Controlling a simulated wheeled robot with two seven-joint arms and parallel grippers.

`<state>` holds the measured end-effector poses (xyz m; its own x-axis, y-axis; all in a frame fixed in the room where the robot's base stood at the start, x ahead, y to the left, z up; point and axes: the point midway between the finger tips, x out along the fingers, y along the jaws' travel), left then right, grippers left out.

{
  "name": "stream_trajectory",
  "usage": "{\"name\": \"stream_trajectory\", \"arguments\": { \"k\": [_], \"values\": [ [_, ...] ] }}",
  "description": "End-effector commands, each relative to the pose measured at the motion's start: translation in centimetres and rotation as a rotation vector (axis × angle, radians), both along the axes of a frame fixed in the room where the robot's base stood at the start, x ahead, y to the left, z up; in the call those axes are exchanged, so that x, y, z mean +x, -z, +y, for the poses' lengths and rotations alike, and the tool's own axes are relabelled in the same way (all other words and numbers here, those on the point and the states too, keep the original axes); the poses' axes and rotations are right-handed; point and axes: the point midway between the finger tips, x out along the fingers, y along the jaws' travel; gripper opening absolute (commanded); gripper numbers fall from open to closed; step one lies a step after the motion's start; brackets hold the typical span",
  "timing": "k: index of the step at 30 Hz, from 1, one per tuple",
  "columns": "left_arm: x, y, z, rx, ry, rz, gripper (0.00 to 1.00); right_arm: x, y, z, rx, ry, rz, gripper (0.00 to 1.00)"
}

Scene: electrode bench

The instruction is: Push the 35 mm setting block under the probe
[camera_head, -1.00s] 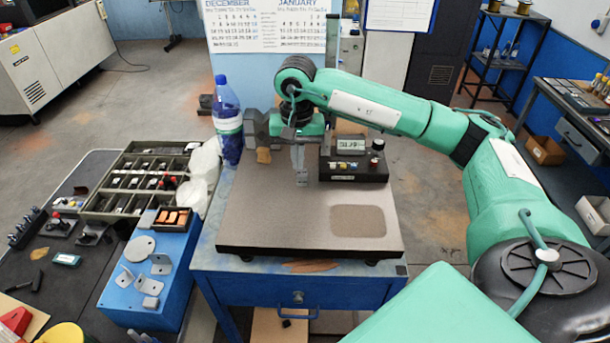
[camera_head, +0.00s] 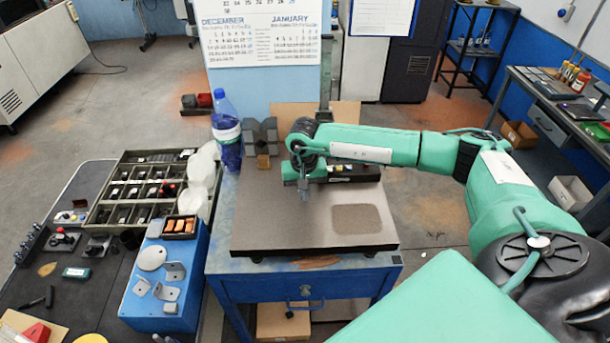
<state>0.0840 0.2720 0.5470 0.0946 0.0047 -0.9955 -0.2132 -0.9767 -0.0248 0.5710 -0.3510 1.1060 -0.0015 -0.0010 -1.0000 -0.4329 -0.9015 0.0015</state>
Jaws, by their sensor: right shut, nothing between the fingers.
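The flat grey-brown plate (camera_head: 281,233) lies on a blue stand. My right gripper (camera_head: 304,196) is shut and empty, pointing down over the back middle of the plate. A dark grey block with a V-shaped top (camera_head: 260,133) stands at the plate's back left, left of the gripper. A small brown block (camera_head: 263,162) is just in front of it, apart from my gripper. I cannot tell whether either is the 35 mm setting block. The dark readout box (camera_head: 366,173) is mostly hidden behind my right wrist. I cannot make out the probe. My left gripper is out of view.
A brown pad (camera_head: 357,219) lies on the plate's right front, with clear plate around it. A blue-capped bottle (camera_head: 227,135) stands beside the plate's back left. A blue box (camera_head: 191,258) with metal brackets and a compartment tray (camera_head: 116,212) are to the left.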

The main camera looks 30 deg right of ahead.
Motion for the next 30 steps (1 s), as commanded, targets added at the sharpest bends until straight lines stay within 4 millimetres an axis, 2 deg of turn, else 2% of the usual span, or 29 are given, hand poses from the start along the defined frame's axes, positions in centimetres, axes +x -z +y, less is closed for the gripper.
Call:
{"name": "stream_trajectory", "arguments": {
  "k": [1, 3, 11, 15, 23, 30],
  "values": [
    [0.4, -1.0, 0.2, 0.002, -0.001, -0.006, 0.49, 0.7, -0.6, -0.3, 0.000, 0.004, -0.002, 0.00],
    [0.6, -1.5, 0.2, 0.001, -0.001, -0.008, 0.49, 1.3, -0.5, -0.6, 0.000, 0.003, -0.001, 0.00],
    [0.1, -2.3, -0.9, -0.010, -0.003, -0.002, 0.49, 2.7, -0.3, -1.3, 0.000, 0.002, -0.001, 0.00],
    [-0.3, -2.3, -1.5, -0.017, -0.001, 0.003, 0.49, 2.8, -0.2, -1.4, 0.000, 0.002, -0.001, 0.00],
    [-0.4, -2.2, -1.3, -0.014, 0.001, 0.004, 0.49, 2.8, -0.1, -1.4, 0.000, 0.002, -0.001, 0.00],
    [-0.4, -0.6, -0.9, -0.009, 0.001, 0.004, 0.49, 3.9, 0.3, -1.8, -0.002, 0.002, -0.004, 0.00]
  ]
}}
